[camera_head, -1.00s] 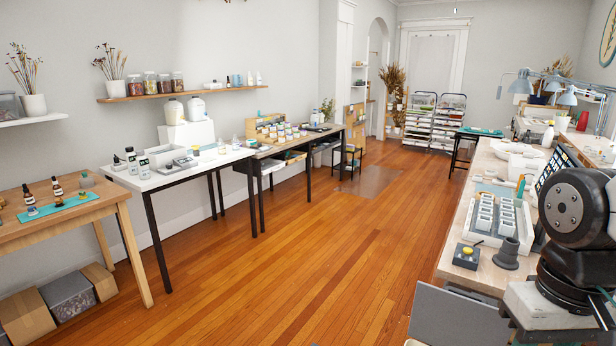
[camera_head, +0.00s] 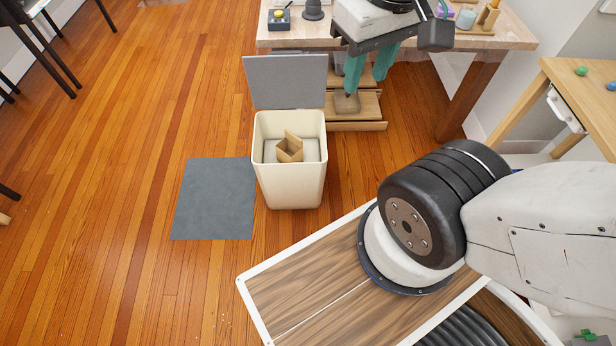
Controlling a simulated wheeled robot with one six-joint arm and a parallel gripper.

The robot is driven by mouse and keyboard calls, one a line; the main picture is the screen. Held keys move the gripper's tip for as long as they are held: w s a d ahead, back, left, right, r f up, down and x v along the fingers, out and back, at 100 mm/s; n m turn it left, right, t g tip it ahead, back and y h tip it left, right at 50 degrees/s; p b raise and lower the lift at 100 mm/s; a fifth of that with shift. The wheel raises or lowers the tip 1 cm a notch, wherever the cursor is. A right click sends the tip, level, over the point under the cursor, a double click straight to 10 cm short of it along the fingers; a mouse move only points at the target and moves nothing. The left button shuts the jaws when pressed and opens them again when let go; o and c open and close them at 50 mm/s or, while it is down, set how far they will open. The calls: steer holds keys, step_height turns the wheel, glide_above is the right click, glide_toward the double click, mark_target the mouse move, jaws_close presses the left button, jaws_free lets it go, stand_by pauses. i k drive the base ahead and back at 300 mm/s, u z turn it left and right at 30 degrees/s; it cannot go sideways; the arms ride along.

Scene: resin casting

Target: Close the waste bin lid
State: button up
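The cream waste bin (camera_head: 289,185) stands on the wood floor near the middle of the view. Its flat grey lid (camera_head: 285,82) stands upright at the bin's back edge, so the bin is open. A small tan cardboard piece (camera_head: 290,147) shows inside on pale contents. My gripper (camera_head: 362,80), with teal fingers, hangs to the right of the lid in the picture, in front of the workbench. Its fingers are apart, with nothing seen between them. It does not touch the lid.
A workbench (camera_head: 289,37) stands behind the bin, with open wooden drawers (camera_head: 352,112) below it. A grey mat (camera_head: 214,198) lies left of the bin. Another wooden table (camera_head: 572,78) is at the right. The floor at left is mostly clear.

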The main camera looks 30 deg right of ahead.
mark_target(295, 79)
steer(key=z, duration=0.5)
steer(key=k, duration=1.05)
steer(key=u, duration=0.05)
steer(key=i, duration=0.65)
steer(key=u, duration=1.2)
steer(key=i, duration=4.7)
steer(key=z, duration=3.3)
